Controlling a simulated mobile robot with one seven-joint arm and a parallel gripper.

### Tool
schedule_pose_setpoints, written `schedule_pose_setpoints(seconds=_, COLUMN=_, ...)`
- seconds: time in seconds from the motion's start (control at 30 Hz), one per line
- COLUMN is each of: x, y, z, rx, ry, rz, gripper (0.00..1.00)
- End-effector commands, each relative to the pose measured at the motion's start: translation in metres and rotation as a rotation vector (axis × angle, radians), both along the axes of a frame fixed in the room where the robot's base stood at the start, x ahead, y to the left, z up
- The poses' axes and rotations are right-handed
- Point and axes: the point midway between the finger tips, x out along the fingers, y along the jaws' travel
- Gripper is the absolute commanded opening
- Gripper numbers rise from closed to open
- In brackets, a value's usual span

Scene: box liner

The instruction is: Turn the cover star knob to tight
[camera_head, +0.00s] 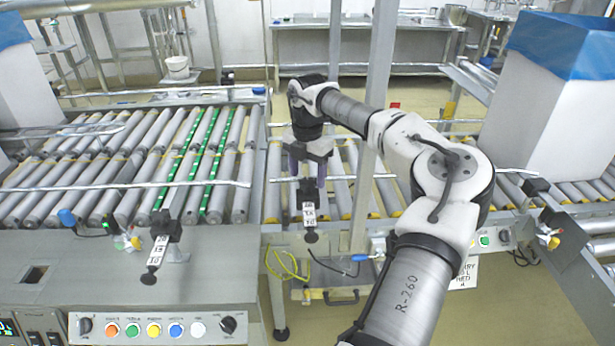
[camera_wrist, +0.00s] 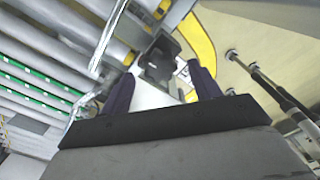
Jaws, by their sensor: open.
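My gripper (camera_head: 307,178) is open, with its two dark purple fingers pointing down over the rail between the roller sections. It also shows in the wrist view (camera_wrist: 163,88), its fingers apart and empty. A black knob-like part (camera_wrist: 158,62) with a white plate beside it lies beyond the fingertips, between them in the picture; I cannot tell any contact. In the head view, a black fitting with a white marked label (camera_head: 308,212) hangs just below the gripper, with a black knob end (camera_head: 311,236) at its bottom. Whether this is the cover star knob, and its setting, I cannot tell.
A similar labelled fitting (camera_head: 158,250) stands at the left above a panel with several coloured buttons (camera_head: 155,329). An upright metal post (camera_head: 374,120) stands right beside my arm. A white box with blue liner (camera_head: 553,110) sits on the right rollers. Yellow cables hang below the rail.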

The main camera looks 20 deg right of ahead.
Motion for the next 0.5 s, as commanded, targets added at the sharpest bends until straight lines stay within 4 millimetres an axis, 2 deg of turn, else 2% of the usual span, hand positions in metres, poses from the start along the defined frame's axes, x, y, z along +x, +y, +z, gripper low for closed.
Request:
schedule_pose_setpoints(seconds=0.3, x=0.001, y=0.000, z=0.071, rx=-0.002, ry=-0.005, rz=-0.001, gripper=0.62)
schedule_pose_setpoints(seconds=0.5, x=0.001, y=0.000, z=0.107, rx=-0.001, ry=-0.003, rz=0.000, gripper=0.62)
